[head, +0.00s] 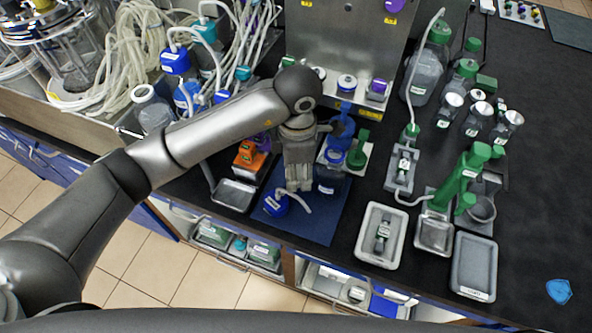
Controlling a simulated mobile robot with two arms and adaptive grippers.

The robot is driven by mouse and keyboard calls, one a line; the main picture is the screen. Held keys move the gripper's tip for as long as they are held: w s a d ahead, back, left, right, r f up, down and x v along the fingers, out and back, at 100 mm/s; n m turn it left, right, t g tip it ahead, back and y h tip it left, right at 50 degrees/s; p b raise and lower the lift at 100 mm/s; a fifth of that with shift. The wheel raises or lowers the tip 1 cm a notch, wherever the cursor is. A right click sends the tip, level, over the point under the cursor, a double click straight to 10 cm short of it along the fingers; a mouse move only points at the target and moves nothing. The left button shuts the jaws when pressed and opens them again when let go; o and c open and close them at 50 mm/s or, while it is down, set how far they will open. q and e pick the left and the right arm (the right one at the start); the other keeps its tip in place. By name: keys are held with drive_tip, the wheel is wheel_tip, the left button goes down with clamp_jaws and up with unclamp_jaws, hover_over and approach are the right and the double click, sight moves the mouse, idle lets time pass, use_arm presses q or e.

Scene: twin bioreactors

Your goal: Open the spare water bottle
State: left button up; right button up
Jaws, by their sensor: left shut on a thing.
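My left gripper (298,186) points down over a dark blue mat (312,226) at the front of the bench. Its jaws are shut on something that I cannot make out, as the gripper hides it. A blue cap with a pale tube (275,204) is on the mat, just left of and below the fingertips. A dark bluish labelled bottle (329,180) stands close to the right of the gripper. I cannot tell for sure which bottle is the spare water bottle. A clear bottle with a white cap (150,108) stands at the left, behind my arm. My right gripper is out of view.
An orange device (250,156) and a grey tray (234,194) lie left of the mat. Green and blue holders (357,160) stand to its right. Grey trays (381,236) and a green device (466,178) are farther right. The black bench at the far right is mostly clear.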

use_arm(q)
drive_tip(key=shift+w+a+f, duration=0.2)
drive_tip(key=shift+w+f, duration=0.65)
drive_tip(key=shift+f, duration=0.25)
drive_tip(key=f+p, duration=0.2)
drive_tip(key=f, duration=0.1)
drive_tip(key=shift+w, duration=0.2)
drive_tip(key=shift+f, duration=0.2)
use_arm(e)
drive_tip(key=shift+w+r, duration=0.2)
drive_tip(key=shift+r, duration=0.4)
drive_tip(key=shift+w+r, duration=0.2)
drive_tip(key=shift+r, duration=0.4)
use_arm(q)
drive_tip(key=shift+f, duration=0.1)
drive_tip(key=shift+f, duration=0.15)
drive_tip(key=o, duration=0.8)
drive_tip(key=shift+o, duration=0.2)
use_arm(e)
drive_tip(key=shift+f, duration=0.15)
